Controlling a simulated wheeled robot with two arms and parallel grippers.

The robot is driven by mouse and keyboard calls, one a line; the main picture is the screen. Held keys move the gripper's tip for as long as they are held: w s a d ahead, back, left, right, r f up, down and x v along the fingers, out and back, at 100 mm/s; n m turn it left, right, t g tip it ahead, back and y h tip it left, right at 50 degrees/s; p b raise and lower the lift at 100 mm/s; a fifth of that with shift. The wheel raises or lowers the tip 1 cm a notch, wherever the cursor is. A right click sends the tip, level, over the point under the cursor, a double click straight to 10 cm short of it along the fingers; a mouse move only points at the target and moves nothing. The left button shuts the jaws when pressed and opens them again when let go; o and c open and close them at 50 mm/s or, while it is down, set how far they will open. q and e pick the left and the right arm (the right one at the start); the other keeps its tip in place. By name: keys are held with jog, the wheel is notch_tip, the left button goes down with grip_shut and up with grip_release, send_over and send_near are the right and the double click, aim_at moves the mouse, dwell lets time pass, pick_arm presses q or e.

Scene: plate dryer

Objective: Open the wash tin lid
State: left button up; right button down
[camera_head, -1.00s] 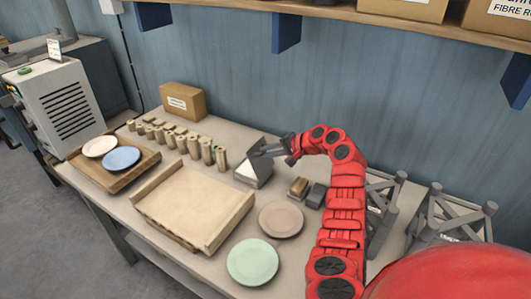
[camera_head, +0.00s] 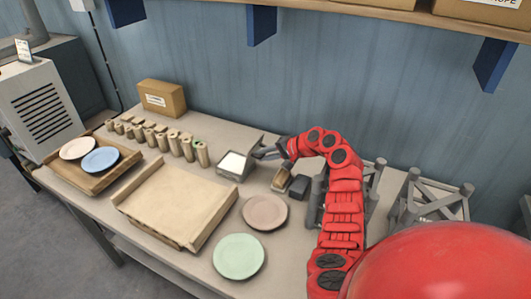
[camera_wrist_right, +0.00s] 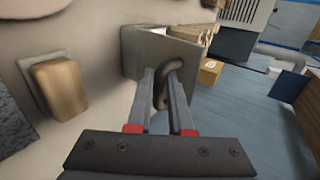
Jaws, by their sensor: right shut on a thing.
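The wash tin (camera_head: 229,174) is a small grey box on the table with a white inside, right of the row of small cylinders. Its grey lid (camera_head: 255,145) stands tilted up at the tin's back right side, leaving the white inside uncovered. My right gripper (camera_head: 262,153) reaches the lid from the right. In the right wrist view, the gripper's fingers (camera_wrist_right: 165,100) are shut on the dark loop handle (camera_wrist_right: 169,78) of the lid, which also shows there (camera_wrist_right: 160,48). My left gripper is not in view.
A wood-topped block (camera_head: 281,179) and a dark grey block (camera_head: 299,186) lie just right of the tin. A pink plate (camera_head: 265,211), a green plate (camera_head: 239,256) and a large beige tray (camera_head: 177,204) lie in front. A cardboard box (camera_head: 162,98) stands at the back.

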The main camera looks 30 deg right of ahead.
jog(key=shift+s+a+f, duration=0.15)
jog(key=shift+a+f, duration=0.4)
jog(key=shift+f, duration=0.15)
jog(key=c, duration=1.2)
grip_release()
jog(key=o, duration=0.4)
jog(key=shift+r, duration=0.1)
jog(key=shift+c, duration=0.2)
jog(key=shift+w+r, duration=0.15)
jog(key=shift+w, duration=0.1)
jog(key=shift+w+d+r, duration=0.1)
jog(key=shift+r, duration=0.15)
